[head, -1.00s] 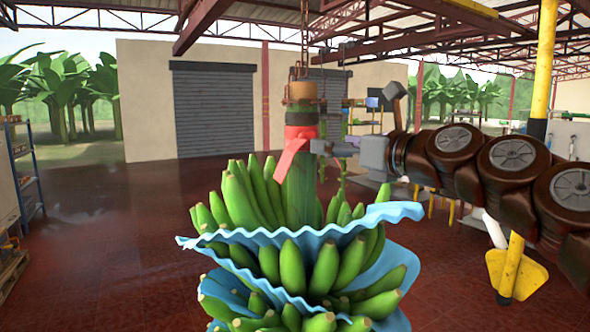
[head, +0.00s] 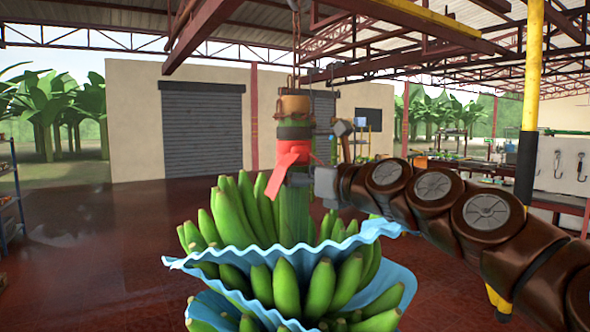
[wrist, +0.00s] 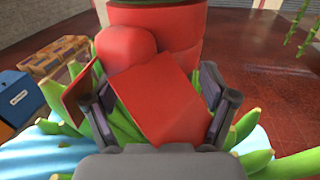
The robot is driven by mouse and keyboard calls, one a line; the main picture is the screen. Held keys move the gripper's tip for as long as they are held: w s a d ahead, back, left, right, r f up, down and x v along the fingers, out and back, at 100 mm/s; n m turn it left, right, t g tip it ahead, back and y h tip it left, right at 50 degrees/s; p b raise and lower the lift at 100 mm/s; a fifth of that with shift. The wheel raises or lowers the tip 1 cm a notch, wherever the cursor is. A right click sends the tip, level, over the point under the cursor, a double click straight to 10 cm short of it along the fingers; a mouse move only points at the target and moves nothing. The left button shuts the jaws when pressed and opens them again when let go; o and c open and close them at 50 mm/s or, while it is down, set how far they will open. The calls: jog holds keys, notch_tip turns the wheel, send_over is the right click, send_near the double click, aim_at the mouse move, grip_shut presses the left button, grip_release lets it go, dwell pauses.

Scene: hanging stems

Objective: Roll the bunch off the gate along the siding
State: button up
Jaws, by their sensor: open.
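The green banana bunch (head: 285,285) hangs by its thick stem, with wavy blue sheets between its hands of fruit. A red band with a loose red ribbon (head: 287,168) is around the stem, below a tan collar (head: 294,105) and chain. My gripper (head: 299,179) is at the stem's right side, level with the ribbon's lower part. In the wrist view my gripper (wrist: 159,98) is open, one finger on each side of the red band and ribbon (wrist: 152,85). Whether the fingers touch the stem cannot be told. The gate is not clearly identifiable.
Overhead beams (head: 400,18) and a rail run above the bunch. A yellow and black post (head: 529,130) stands at the right, behind my arm. A blue shelf (head: 12,195) is at the far left. The red floor (head: 100,235) on the left is clear.

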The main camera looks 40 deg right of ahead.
jog(key=shift+w, duration=0.5)
grip_shut()
dwell(0.5)
